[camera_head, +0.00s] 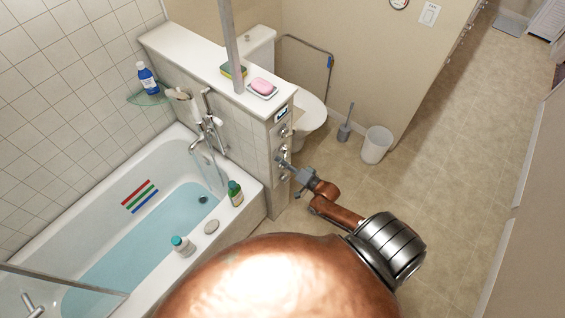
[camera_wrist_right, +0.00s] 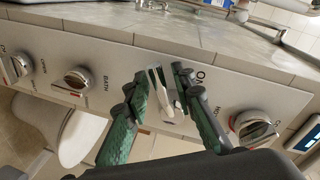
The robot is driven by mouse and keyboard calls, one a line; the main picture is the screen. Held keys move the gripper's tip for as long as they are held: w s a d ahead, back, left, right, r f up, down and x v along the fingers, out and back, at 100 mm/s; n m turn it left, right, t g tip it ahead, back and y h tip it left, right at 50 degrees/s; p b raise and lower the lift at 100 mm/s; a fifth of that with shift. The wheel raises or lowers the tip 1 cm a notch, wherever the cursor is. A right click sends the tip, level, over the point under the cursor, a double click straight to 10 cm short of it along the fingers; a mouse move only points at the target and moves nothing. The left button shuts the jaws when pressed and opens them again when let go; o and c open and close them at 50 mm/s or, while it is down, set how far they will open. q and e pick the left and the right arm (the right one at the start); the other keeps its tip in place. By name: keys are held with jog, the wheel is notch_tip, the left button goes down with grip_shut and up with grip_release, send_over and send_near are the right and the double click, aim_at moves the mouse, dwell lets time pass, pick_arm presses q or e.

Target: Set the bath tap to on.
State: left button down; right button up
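The bath tap (camera_head: 201,145), a chrome mixer, is on the tiled wall at the end of the bath. A grey control panel with a column of controls is on the end of the half-height wall. In the right wrist view the panel has a round knob (camera_wrist_right: 78,80) beside the word BATH. My right gripper (camera_wrist_right: 168,78) is at a middle control, farther right than that knob. Its two fingers are on either side of a pale lever-like part (camera_wrist_right: 167,105); I cannot tell whether they press on it. In the head view my right gripper (camera_head: 292,168) is against the panel. My left gripper is not in view.
Another knob (camera_wrist_right: 18,65) is at the far left of the panel and a red-marked knob (camera_wrist_right: 253,125) at the right. The toilet (camera_head: 312,115), brush (camera_head: 345,130) and bin (camera_head: 376,146) stand behind the wall. Bottles stand on the rim of the filled bath (camera_head: 150,292). The floor at right is clear.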

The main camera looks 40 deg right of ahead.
jog(key=shift+s, duration=0.15)
jog(key=v, duration=1.1)
jog(key=shift+s, duration=0.35)
